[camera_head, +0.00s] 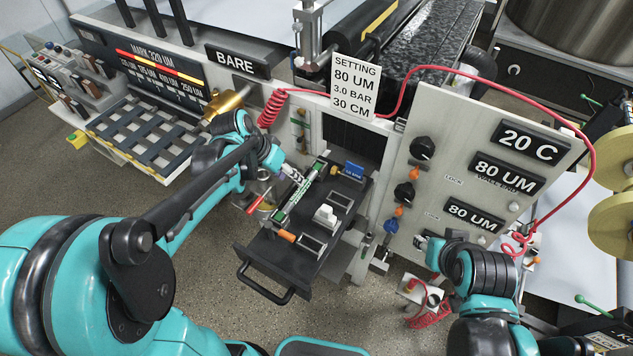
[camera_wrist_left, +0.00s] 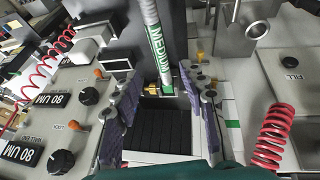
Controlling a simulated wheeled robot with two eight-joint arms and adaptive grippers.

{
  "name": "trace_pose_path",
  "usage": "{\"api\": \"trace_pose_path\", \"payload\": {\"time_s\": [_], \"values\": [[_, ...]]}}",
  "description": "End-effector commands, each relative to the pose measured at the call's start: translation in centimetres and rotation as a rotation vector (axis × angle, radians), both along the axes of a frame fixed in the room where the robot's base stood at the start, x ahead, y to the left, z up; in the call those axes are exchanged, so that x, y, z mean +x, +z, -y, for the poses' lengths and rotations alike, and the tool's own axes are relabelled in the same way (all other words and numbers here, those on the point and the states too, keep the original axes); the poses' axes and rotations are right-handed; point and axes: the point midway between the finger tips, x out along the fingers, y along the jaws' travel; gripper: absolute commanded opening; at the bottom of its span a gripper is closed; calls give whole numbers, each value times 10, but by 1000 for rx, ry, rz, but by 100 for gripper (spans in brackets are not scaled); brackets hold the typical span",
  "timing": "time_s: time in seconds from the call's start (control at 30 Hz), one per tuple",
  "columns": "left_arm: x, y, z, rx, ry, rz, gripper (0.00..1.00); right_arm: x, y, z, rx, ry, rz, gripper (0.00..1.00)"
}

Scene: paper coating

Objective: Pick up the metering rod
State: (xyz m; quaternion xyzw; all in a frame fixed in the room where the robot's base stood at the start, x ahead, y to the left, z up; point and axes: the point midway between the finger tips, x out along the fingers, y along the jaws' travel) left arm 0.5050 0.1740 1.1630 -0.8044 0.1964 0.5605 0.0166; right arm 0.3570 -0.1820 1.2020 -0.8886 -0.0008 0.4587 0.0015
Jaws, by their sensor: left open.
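The metering rod (camera_head: 298,196) is a slim rod with green and white parts, lying at the left side of the pulled-out black drawer. In the left wrist view the rod (camera_wrist_left: 153,42) is pale grey with a green "MEDIUM" label, and its near end reaches between the fingers. My left gripper (camera_head: 290,174) is over the drawer, close to the rod. In the wrist view its two fingers (camera_wrist_left: 165,112) are apart, one on each side of the rod's end, with gaps visible. My right gripper (camera_head: 428,246) is near the control panel; its fingers are too small to read.
The drawer (camera_head: 262,262) also holds a white block (camera_head: 325,215) and a blue tag (camera_head: 353,171). A panel with black knobs (camera_head: 422,149) stands to its right. A red coiled hose (camera_head: 272,107) hangs above left. A slotted rack (camera_head: 140,128) is at left. The floor in front is clear.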

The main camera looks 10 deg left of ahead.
Motion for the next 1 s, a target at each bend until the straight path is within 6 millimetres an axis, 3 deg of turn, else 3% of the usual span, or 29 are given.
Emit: {"api": "trace_pose_path", "payload": {"time_s": [0.5,0.8,0.83,1.0], "values": [[13,-65,19,1,-1,1,43,0,-14,0,0,0,0,40],[14,-71,22,1,0,0,43,0,-14,0,0,0,0,40],[14,-71,22,1,0,0,40,0,-14,0,0,0,0,40],[14,-71,22,1,0,0,0,0,-14,0,0,0,0,40]]}}
